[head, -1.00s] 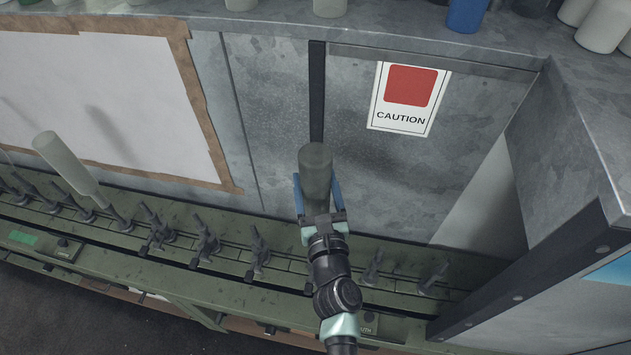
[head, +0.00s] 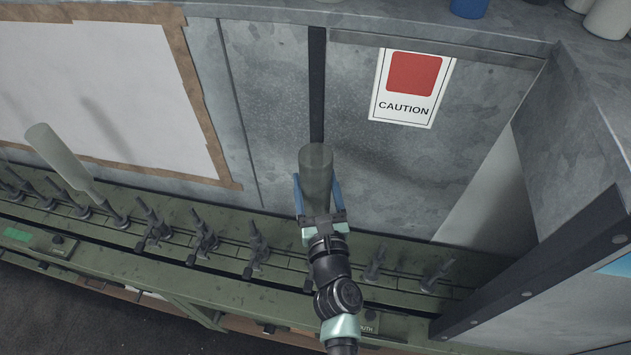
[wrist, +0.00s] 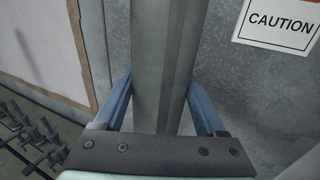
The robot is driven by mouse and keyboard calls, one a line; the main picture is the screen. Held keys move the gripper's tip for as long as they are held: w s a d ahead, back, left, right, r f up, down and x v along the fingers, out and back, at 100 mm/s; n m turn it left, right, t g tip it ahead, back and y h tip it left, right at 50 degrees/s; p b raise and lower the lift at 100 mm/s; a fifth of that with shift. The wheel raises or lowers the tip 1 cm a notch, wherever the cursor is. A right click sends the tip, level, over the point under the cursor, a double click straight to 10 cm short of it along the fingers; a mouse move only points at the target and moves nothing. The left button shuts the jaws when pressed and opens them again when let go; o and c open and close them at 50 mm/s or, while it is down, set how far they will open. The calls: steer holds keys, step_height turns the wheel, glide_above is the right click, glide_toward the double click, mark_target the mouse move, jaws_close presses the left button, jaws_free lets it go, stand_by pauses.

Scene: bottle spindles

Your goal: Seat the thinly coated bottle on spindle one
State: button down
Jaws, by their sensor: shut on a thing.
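A grey-green, slightly see-through bottle (head: 316,170) is held roughly upright between the blue fingers of my gripper (head: 317,196), above the green spindle rail. In the wrist view the bottle (wrist: 165,65) fills the middle, with a blue finger of my gripper (wrist: 165,105) on each side. Its lower end is hidden by the gripper. Several dark spindles stand along the rail, among them one left of my gripper (head: 256,245) and two to its right (head: 374,264). I cannot tell which is spindle one. Another pale bottle (head: 62,155) sits tilted on a spindle at the left.
A grey metal wall with a caution sign (head: 411,88) stands close behind the rail. A metal cabinet edge (head: 530,290) closes off the right side. Several bottles, one of them blue (head: 468,8), stand on the ledge at the top. The green rail (head: 215,285) runs along the front.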

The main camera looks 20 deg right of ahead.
steer(key=shift+f, duration=0.25)
steer(key=shift+f+b, duration=2.05)
steer(key=shift+b, duration=0.35)
steer(key=shift+f, duration=0.1)
steer(key=shift+f+b, duration=0.65)
steer(key=shift+b, duration=0.15)
steer(key=shift+c, duration=0.2)
jaws_free()
steer(key=shift+o, duration=0.2)
steer(key=shift+f, duration=0.15)
steer(key=b+v, duration=0.2)
steer(key=v, duration=1.1)
